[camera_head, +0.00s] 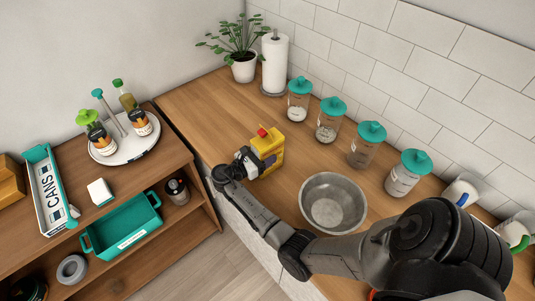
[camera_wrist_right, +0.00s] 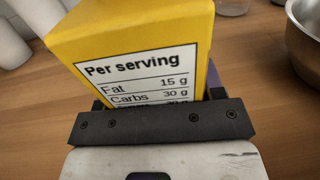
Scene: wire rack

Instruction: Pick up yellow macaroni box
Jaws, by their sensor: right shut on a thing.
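The yellow macaroni box (camera_head: 268,146) stands on the wooden counter, left of the metal bowl, in the head view. In the right wrist view the yellow box (camera_wrist_right: 130,32) fills the upper middle, with a white "Per serving" label facing the camera. My right gripper (camera_head: 247,163) reaches the box from its lower left side and is shut on it. In the right wrist view the dark gripper bar (camera_wrist_right: 160,120) crosses in front of the box's lower part, so the fingertips are hidden. My left gripper is in neither view.
A metal bowl (camera_head: 332,203) stands right of the box. Several jars with teal lids, such as this one (camera_head: 368,146), line the wall. A paper towel roll (camera_head: 275,64) and a potted plant (camera_head: 242,62) stand behind. A wooden shelf (camera_head: 170,165) with a teal bin (camera_head: 122,226) is at left.

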